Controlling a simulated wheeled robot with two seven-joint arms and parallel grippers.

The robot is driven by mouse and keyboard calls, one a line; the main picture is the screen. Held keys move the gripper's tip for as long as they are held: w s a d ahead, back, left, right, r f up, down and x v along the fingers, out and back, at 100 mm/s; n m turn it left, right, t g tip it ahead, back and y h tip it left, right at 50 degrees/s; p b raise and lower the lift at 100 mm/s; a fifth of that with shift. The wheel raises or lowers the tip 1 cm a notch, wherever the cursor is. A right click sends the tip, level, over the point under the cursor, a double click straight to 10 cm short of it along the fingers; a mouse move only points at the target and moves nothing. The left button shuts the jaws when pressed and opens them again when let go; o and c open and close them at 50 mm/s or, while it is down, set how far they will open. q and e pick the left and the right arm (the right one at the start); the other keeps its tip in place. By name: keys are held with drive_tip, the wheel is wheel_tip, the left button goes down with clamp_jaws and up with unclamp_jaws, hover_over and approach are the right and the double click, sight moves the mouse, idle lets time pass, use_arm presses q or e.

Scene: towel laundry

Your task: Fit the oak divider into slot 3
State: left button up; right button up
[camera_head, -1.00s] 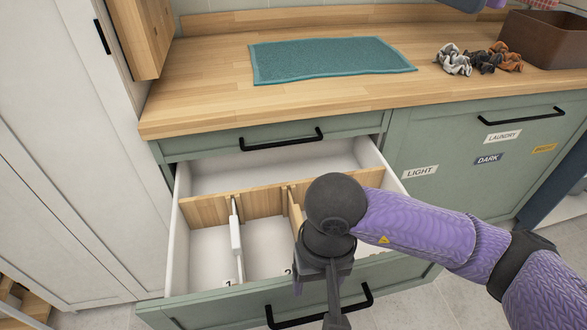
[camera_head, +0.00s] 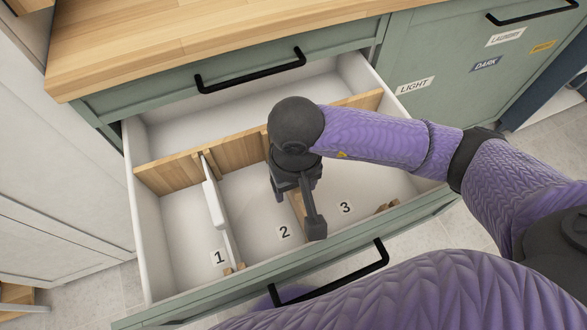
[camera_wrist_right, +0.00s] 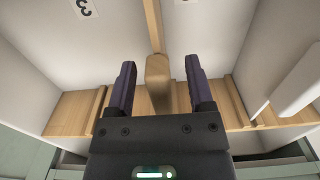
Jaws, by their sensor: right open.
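The oak divider (camera_head: 297,204) stands in the open drawer between the floor areas marked 2 and 3, partly hidden by my right gripper (camera_head: 287,190). In the right wrist view the divider (camera_wrist_right: 158,72) shows its rounded wooden top edge between the two dark fingers. My right gripper (camera_wrist_right: 160,64) is open, one finger on each side of the divider, with gaps visible. An empty front bracket (camera_head: 386,207) stands right of the number 3. An empty notch in the rear rail (camera_wrist_right: 98,110) shows left of the gripper in the wrist view. My left gripper is not in view.
A white divider (camera_head: 215,205) stands between areas 1 and 2; it also shows in the wrist view (camera_wrist_right: 295,82). The oak cross rail (camera_head: 235,152) spans the drawer behind. The drawer front (camera_head: 250,290) has a black handle (camera_head: 335,275). Area 3 is clear.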

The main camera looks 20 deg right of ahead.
drive_tip(key=shift+f, duration=0.35)
drive_tip(key=shift+c, duration=0.5)
clamp_jaws()
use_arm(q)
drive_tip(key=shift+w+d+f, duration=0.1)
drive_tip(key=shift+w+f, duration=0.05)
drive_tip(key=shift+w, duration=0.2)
use_arm(e)
drive_tip(key=shift+r, duration=0.1)
